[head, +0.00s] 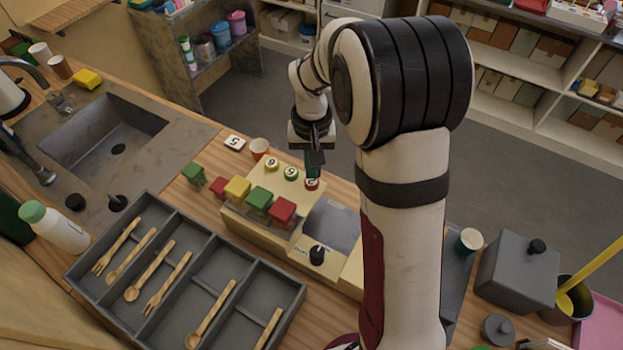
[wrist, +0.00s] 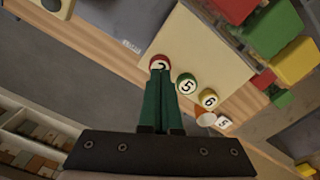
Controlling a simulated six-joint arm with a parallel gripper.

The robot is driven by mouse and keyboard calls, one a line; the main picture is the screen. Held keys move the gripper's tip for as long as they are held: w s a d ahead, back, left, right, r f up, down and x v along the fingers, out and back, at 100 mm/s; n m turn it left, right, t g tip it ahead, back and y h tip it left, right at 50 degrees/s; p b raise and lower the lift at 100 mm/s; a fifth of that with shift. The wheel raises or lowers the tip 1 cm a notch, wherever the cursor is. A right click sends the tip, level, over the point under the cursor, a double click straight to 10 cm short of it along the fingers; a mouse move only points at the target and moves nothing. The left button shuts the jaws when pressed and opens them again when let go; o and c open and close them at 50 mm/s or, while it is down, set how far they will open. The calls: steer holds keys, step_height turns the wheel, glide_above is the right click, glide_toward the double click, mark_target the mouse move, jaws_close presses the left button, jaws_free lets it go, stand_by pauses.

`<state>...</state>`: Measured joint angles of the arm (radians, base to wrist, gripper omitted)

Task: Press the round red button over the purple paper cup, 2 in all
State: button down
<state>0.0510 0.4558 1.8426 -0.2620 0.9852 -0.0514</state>
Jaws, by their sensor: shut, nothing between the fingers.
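The round red button (head: 312,184) is at the right end of a row on a beige machine (head: 290,250), beside a green button (head: 291,173) and a yellow button (head: 271,164). It also shows in the wrist view (wrist: 159,61), with a dark mark on a pale face. My gripper (head: 314,172) points down with its green fingers together and empty. In the wrist view the fingertips (wrist: 160,72) overlap the near edge of the red button; I cannot tell whether they touch it. I cannot make out a purple paper cup in either view.
Red, green and yellow blocks (head: 259,197) stand along the machine. An orange cup (head: 259,147) and a white tile marked 5 (head: 235,142) are behind it. A grey cutlery tray (head: 185,270) lies at front left, a dark lidded box (head: 517,270) at right.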

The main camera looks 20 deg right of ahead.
mark_target(312, 183)
step_height(312, 183, up, 5)
stand_by(0.7)
steer(key=s+a+r+m+y, duration=0.1)
steer(key=s+a+r, duration=0.1)
steer(key=s, duration=1.1)
steer(key=s+a+r+m, duration=0.1)
steer(key=s+a+r, duration=0.1)
steer(key=s, duration=1.1)
steer(key=shift+a+m+y, duration=0.3)
steer(key=shift+a+y, duration=0.1)
steer(key=shift+a, duration=0.35)
